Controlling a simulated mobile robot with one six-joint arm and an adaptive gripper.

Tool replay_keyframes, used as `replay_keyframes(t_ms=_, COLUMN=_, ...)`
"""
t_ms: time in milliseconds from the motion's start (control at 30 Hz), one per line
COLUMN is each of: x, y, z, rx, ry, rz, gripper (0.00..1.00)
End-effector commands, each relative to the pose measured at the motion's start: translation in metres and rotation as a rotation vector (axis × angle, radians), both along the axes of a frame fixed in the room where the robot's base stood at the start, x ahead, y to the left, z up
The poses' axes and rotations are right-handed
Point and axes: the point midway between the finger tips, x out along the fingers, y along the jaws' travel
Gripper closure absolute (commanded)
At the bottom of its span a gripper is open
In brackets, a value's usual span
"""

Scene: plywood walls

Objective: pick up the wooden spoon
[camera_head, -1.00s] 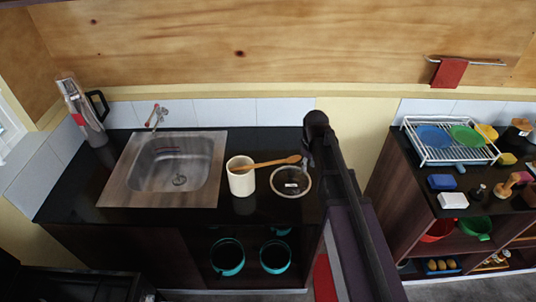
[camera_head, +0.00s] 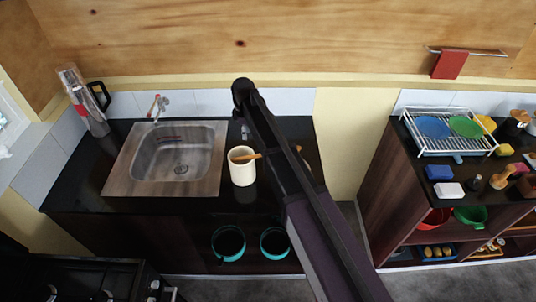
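The wooden spoon (camera_head: 248,157) leans in a cream cylindrical crock (camera_head: 242,172) on the dark counter, right of the sink. A short piece of the spoon shows at the crock's rim; my dark arm crosses in front and hides most of the rest. A small brownish tip shows right of the arm and may be the spoon's far end. My gripper is not visible. A small grey piece beneath the arm's upper joint may be part of my wrist. I cannot see contact with the spoon.
A steel sink (camera_head: 178,160) is left of the crock. A blender-like appliance (camera_head: 82,100) stands in the left corner. Two teal-rimmed pots (camera_head: 228,244) sit on the shelf below. A white dish rack (camera_head: 450,146) and small items are on the right unit.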

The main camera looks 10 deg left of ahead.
Motion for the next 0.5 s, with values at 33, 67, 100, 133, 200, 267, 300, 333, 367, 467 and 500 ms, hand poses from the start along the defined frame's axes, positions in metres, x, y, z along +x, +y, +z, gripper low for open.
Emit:
replay_keyframes(t_ms=33, x=0.0, y=0.0019, z=0.0, rx=0.0, ry=0.0, rz=0.005, gripper=0.61)
replay_keyframes(t_ms=67, x=-0.0002, y=0.002, z=0.0, rx=0.0, ry=0.0, rz=0.007, gripper=0.61)
replay_keyframes(t_ms=100, x=-0.0004, y=0.0019, z=0.0, rx=0.0, ry=0.001, rz=0.007, gripper=0.61)
replay_keyframes(t_ms=133, x=-0.0004, y=0.0017, z=0.0, rx=0.0, ry=0.0, rz=0.007, gripper=0.61)
replay_keyframes(t_ms=200, x=-0.0004, y=0.0013, z=0.0, rx=0.0, ry=0.0, rz=0.006, gripper=0.61)
replay_keyframes(t_ms=267, x=-0.0003, y=0.0012, z=0.0, rx=0.0, ry=0.0, rz=0.005, gripper=0.61)
replay_keyframes(t_ms=300, x=-0.0002, y=0.001, z=0.0, rx=0.0, ry=0.0, rz=0.005, gripper=0.61)
replay_keyframes(t_ms=333, x=-0.0002, y=0.001, z=-0.0002, rx=0.0, ry=0.0, rz=0.004, gripper=0.61)
replay_keyframes(t_ms=367, x=-0.0001, y=0.0009, z=-0.0005, rx=0.0, ry=0.0, rz=0.004, gripper=0.61)
replay_keyframes(t_ms=467, x=-0.0001, y=0.0007, z=-0.0029, rx=0.0, ry=0.0, rz=0.004, gripper=0.61)
replay_keyframes(t_ms=500, x=-0.0001, y=0.0006, z=-0.0046, rx=0.0, ry=0.0, rz=0.003, gripper=0.61)
